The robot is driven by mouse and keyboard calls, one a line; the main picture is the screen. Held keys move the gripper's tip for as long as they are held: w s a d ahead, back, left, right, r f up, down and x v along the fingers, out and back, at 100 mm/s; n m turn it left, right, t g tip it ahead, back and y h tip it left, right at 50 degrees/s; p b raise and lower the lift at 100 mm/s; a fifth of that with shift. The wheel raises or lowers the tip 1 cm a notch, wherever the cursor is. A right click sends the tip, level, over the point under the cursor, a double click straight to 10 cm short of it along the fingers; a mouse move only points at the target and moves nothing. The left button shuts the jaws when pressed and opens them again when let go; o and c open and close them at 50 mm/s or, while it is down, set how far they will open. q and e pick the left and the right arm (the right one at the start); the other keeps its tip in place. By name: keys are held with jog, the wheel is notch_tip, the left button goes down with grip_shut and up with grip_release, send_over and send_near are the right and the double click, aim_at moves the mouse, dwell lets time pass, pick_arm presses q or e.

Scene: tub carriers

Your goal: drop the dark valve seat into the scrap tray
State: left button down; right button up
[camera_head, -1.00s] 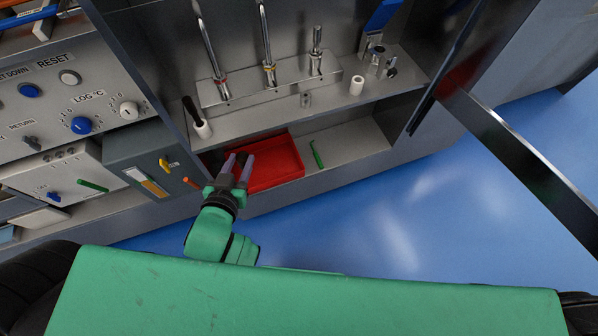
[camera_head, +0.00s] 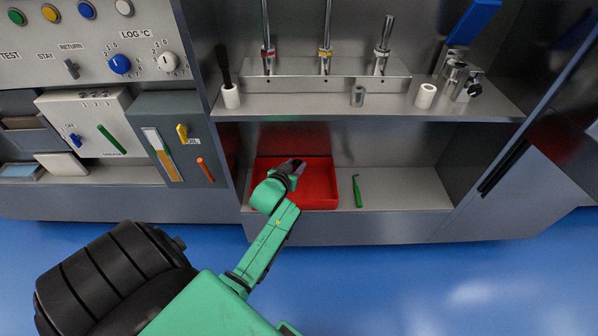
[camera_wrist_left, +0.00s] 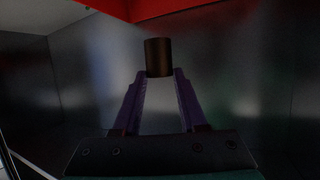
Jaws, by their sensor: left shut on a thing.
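The red tray (camera_head: 318,192), taken to be the scrap tray, lies on the lower shelf of the cabinet. My left gripper (camera_head: 298,166) reaches in from the front over it. In the left wrist view the purple fingers (camera_wrist_left: 159,82) are shut on a dark brown cylinder, the valve seat (camera_wrist_left: 158,57), held upright at their tips. A red surface (camera_wrist_left: 185,7) shows at the top edge there. The seat cannot be made out in the head view. My right gripper is not in view.
A green tool (camera_head: 357,191) lies right of the tray, with bare shelf beyond. The upper shelf (camera_head: 300,108) overhangs and carries a grey cylinder (camera_head: 358,96), a white cylinder (camera_head: 426,96) and a rack of rods (camera_head: 325,82). A control panel stands at left.

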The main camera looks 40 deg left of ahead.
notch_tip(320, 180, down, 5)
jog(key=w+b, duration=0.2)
jog(key=b, duration=0.2)
pick_arm(q)
jog(key=w+a+f+b, duration=0.1)
jog(key=a+f+b, duration=0.2)
jog(key=f, duration=0.2)
jog(key=w+a+f+n+y+b, duration=0.1)
jog(key=w+a+f+b, duration=0.1)
jog(key=f, duration=0.3)
jog(key=shift+a+f+b, duration=0.25)
jog(key=shift+a+b, duration=0.25)
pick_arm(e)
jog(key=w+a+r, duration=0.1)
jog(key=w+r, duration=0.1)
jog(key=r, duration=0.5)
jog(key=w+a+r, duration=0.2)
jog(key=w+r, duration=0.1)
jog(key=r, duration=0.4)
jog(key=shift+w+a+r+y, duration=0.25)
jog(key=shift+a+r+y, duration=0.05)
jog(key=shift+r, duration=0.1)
pick_arm(q)
jog(key=shift+c, duration=2.2)
grip_release()
jog(key=shift+o, duration=0.3)
jog(key=shift+s+g, duration=0.1)
jog(key=shift+g, duration=0.2)
